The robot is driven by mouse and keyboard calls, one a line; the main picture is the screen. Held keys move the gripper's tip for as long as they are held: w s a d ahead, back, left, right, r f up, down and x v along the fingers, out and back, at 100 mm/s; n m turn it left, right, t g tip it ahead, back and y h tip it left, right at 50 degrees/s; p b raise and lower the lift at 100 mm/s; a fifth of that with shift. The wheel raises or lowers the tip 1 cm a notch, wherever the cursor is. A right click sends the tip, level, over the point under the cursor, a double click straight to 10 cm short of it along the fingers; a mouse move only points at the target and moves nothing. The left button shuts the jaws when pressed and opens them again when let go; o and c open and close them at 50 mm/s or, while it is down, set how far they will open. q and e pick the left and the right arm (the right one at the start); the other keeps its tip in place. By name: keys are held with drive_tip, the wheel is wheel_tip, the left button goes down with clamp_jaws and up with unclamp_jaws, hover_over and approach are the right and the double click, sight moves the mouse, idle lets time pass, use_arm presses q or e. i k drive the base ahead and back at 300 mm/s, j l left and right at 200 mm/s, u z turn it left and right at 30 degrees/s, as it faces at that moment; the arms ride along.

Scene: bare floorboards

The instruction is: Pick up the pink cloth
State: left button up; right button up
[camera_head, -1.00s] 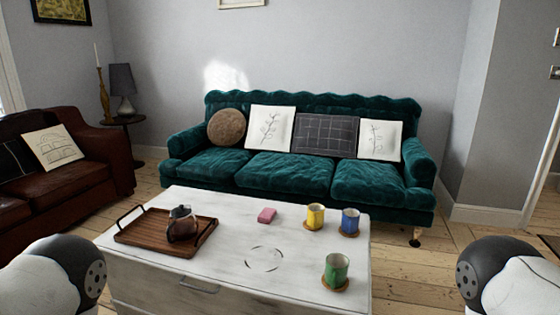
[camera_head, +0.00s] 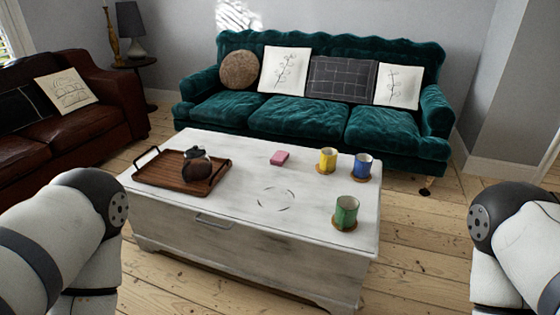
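The pink cloth (camera_head: 280,158) is a small folded block lying on the far middle part of the white chest table (camera_head: 240,195). Nothing touches it. Parts of my two arms show at the lower left and lower right edges, both apart from the table top. Neither gripper is in the picture.
A wooden tray (camera_head: 150,178) with a dark teapot (camera_head: 197,168) is on the table's left. Yellow (camera_head: 328,160), blue (camera_head: 362,166) and green (camera_head: 346,211) cups stand on coasters at the right. A green sofa (camera_head: 300,117) is behind; a brown sofa (camera_head: 85,125) is at left.

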sight(278, 159)
drive_tip(key=i+j+z, duration=0.5)
drive_tip(key=j, duration=0.15)
drive_tip(key=i+j+z, duration=0.1)
drive_tip(key=j+z, duration=0.15)
drive_tip(key=j, duration=0.15)
drive_tip(key=i+j+z, duration=0.2)
drive_tip(key=j, duration=0.2)
drive_tip(key=j+z, duration=0.25)
drive_tip(key=j, duration=0.15)
drive_tip(key=j+z, duration=0.25)
drive_tip(key=j, duration=0.2)
drive_tip(key=i+j, duration=0.1)
drive_tip(key=i, duration=0.2)
drive_tip(key=i+j+z, duration=0.15)
drive_tip(key=i, duration=0.15)
